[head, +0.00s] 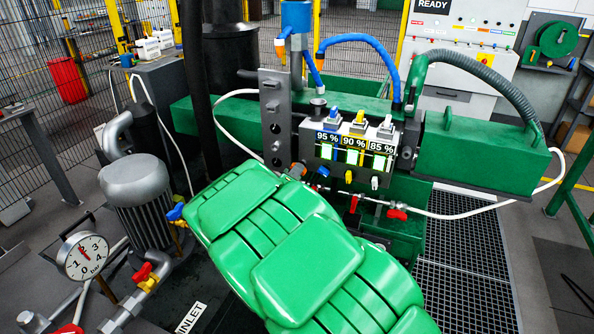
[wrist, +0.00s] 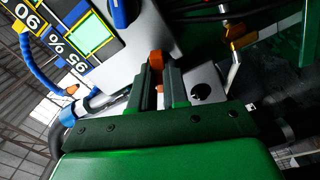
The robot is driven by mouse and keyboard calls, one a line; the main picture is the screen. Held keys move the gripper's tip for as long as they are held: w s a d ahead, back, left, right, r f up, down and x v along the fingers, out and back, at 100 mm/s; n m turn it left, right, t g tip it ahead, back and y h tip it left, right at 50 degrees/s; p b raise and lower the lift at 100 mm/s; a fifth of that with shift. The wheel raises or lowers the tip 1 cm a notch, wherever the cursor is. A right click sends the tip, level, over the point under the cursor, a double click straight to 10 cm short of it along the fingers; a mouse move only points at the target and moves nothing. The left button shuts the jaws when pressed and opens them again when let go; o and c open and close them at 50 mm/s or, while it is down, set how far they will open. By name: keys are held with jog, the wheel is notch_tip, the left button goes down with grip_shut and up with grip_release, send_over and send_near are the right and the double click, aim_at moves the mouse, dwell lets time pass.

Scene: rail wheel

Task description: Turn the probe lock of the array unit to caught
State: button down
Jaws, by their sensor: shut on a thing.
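The array unit (head: 350,150) is a grey box with 95 %, 90 % and 85 % displays on the green beam. In the wrist view, part of its face (wrist: 145,30) shows at the upper left, turned steeply. My gripper (wrist: 159,82) has its two grey fingers close together on an orange lever (wrist: 156,60) at the unit's lower edge. This lever looks like the probe lock; I see no readable label on it.
Coloured knobs sit on top of the unit. Below it are a small yellow valve, a blue valve and a red-handled valve (head: 396,214). Blue and grey hoses arch above. A motor (head: 135,190) and a pressure gauge (head: 83,256) stand at the left.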

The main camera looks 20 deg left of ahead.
dwell(0.3)
jog(key=n, duration=0.3)
jog(key=shift+n, duration=0.4)
jog(key=c, duration=1.6)
grip_release()
jog(key=o, duration=0.6)
jog(key=s, duration=0.7)
